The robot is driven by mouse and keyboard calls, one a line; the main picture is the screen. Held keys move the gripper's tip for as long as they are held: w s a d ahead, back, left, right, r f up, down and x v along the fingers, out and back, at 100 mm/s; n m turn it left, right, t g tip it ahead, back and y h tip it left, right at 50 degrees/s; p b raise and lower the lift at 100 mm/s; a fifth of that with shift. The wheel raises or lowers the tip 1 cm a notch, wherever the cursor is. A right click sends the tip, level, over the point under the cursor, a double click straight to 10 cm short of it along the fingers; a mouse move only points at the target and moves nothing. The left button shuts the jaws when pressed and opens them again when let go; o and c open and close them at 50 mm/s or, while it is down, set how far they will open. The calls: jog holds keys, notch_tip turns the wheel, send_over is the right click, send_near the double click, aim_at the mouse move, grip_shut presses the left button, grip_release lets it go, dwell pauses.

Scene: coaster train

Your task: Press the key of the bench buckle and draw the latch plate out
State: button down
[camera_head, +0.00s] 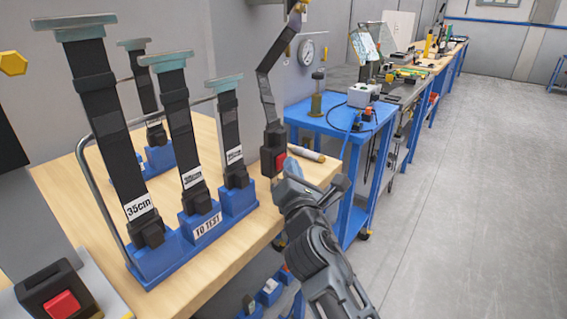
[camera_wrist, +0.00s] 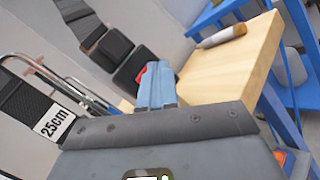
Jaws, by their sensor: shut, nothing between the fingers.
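A black buckle (camera_head: 268,154) with a red key (camera_head: 281,162) stands at the right end of the wooden bench, on a dark strap (camera_head: 267,92) that runs upward. My gripper (camera_head: 289,170) is shut and empty, with its tips close beside the red key. In the wrist view the shut blue-grey fingers (camera_wrist: 160,70) overlap the buckle (camera_wrist: 133,68) and partly cover the red key (camera_wrist: 142,73); I cannot tell whether they touch it. The latch plate is not clearly distinguishable at the buckle's top. A second black buckle (camera_head: 38,291) with a red key (camera_head: 63,305) lies at the lower left.
Blue holders (camera_head: 195,226) with upright dark straps and labels stand on the wooden bench (camera_head: 110,205), left of my gripper. A light cylinder (camera_head: 306,154) lies behind the buckle. A blue cart (camera_head: 330,120) stands beyond. The floor (camera_head: 460,180) at right is clear.

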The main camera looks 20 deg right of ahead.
jog(key=shift+w+a, duration=0.15)
jog(key=shift+w, duration=0.05)
jog(key=shift+s, duration=0.15)
dwell(0.4)
jog(key=shift+s+d+p, duration=0.5)
jog(key=shift+s+d, duration=0.05)
jog(key=shift+s, duration=0.05)
jog(key=shift+s+d+p, duration=0.65)
jog(key=shift+s+d, duration=0.1)
jog(key=shift+s, duration=0.3)
jog(key=shift+s+d+p, duration=0.65)
jog(key=shift+s+d, duration=0.1)
jog(key=shift+s, duration=0.25)
